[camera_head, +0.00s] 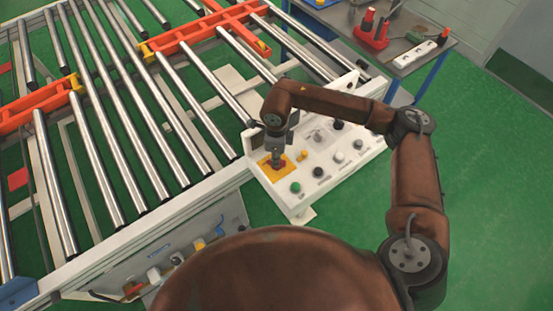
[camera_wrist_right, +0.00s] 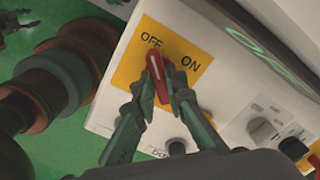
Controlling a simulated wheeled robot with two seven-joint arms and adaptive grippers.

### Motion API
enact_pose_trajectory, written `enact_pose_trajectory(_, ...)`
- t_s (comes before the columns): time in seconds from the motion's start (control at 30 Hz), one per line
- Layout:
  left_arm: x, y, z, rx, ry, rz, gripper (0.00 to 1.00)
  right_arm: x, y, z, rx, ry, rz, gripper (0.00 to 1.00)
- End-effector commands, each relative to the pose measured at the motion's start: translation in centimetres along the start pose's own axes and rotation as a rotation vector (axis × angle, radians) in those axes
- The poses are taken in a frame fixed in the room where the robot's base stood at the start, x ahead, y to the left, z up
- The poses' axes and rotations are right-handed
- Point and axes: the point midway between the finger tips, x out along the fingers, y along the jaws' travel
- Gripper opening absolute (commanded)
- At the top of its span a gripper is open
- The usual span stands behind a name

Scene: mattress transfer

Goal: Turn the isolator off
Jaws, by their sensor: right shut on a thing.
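The isolator is a red rotary handle (camera_wrist_right: 157,75) on a yellow plate (camera_wrist_right: 133,62) marked OFF and ON, on a white control panel. In the right wrist view, the handle's white line points up between the two words, nearer to OFF than to ON as far as I can tell. My right gripper (camera_wrist_right: 160,90) has its fingers on either side of the handle and is shut on it. In the head view, the right gripper (camera_head: 276,158) reaches down over the yellow plate (camera_head: 268,169) and partly hides the handle.
The white control panel (camera_head: 308,193) carries a green button (camera_head: 296,187) and several black and white knobs. A roller conveyor (camera_head: 120,130) with orange brackets fills the left. A side table (camera_head: 410,60) with tools stands at the back right. Green floor lies open at right.

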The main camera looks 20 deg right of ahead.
Motion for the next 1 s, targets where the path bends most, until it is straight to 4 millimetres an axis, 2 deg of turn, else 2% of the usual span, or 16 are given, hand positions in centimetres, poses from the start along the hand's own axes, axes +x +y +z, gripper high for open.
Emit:
enact_pose_trajectory(0.37,0.00,-0.01,-0.01,0.000,0.000,0.000,0.40,-0.14,-0.11,0.02,-0.004,-0.001,-0.003,0.00)
enact_pose_trajectory(0.4,0.00,-0.01,-0.01,0.000,0.000,0.000,0.40,-0.14,-0.11,0.02,-0.004,-0.001,-0.003,0.14)
enact_pose_trajectory(0.6,0.01,-0.01,-0.01,0.000,0.000,0.000,0.40,-0.08,-0.07,0.00,-0.003,-0.001,-0.002,0.28)
enact_pose_trajectory(0.87,0.00,-0.15,0.12,0.000,-0.001,-0.002,0.40,-0.06,-0.03,0.01,-0.003,0.000,-0.001,0.29)
enact_pose_trajectory(1.0,-0.01,-0.19,0.18,0.000,-0.001,-0.002,0.40,-0.81,-0.07,0.05,-0.003,-0.002,-0.002,0.29)
